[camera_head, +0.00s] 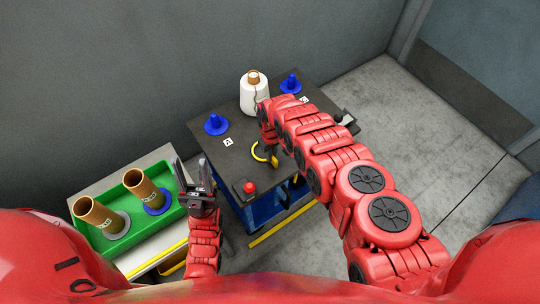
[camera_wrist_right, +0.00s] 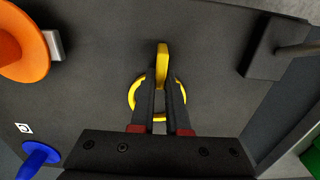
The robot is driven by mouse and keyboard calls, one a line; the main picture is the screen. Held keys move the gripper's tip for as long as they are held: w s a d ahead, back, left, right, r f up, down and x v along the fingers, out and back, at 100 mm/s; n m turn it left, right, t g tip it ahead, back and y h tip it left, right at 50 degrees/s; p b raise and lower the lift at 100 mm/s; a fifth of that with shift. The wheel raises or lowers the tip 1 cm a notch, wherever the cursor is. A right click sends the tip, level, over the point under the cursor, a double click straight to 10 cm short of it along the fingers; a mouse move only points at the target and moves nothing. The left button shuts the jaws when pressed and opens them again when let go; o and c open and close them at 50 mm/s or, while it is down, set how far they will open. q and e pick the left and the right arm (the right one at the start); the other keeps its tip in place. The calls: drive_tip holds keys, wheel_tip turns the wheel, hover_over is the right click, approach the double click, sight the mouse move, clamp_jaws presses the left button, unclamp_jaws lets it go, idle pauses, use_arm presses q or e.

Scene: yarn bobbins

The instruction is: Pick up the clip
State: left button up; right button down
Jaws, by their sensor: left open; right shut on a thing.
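The yellow clip (camera_wrist_right: 162,62) stands between the fingertips of my right gripper (camera_wrist_right: 163,92) in the right wrist view. The gripper is shut on it, low over the dark table top. A yellow ring (camera_wrist_right: 134,98) lies around the fingertips, partly hidden by them; I cannot tell whether it is joined to the clip. In the head view a yellow curved part (camera_head: 259,153) shows beside the right gripper, which is mostly hidden by my arm. My left gripper (camera_head: 192,166) is open and empty, upright between the green tray and the dark table.
The dark table (camera_head: 205,127) holds a white yarn bobbin (camera_head: 252,98), blue cones (camera_head: 215,124) (camera_head: 291,83) and a red button (camera_head: 249,187). A green tray (camera_head: 121,246) with brown tubes (camera_head: 97,215) (camera_head: 141,185) stands at left. An orange disc (camera_wrist_right: 20,48) lies left of the right gripper.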

drive_tip(key=shift+r, duration=0.15)
drive_tip(key=shift+r+b, duration=0.65)
drive_tip(key=shift+r, duration=4.2)
